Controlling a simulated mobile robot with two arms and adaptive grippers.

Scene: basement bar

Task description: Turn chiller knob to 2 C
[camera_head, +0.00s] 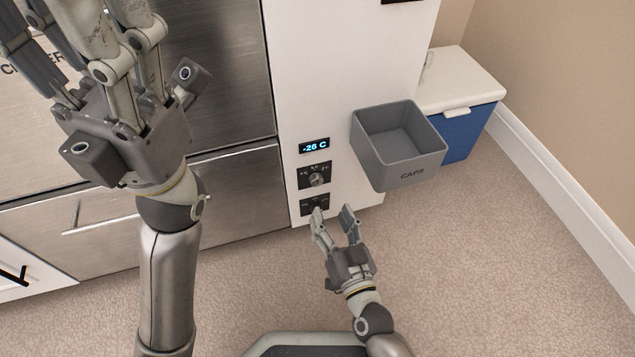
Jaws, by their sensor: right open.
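A white panel beside the steel doors carries a small display (314,146) reading -26 C. Below it is an upper dial plate with a round silver knob (317,180). A second dark dial plate (313,205) sits lower, and my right gripper's left fingertip partly hides it. The dial marks are too small to read, and I cannot tell which dial is the chiller's. My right gripper (332,214) is open and empty, just in front of the lower dial; contact cannot be told. My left gripper (95,70) is raised before the steel doors, its fingertips cut off by the frame.
A grey open box marked CAPS (405,169) sticks out from the panel, right of the dials. A blue cooler with a white lid (455,82) stands behind it against the wall. Steel doors (225,80) fill the left. The carpet (490,270) at lower right is clear.

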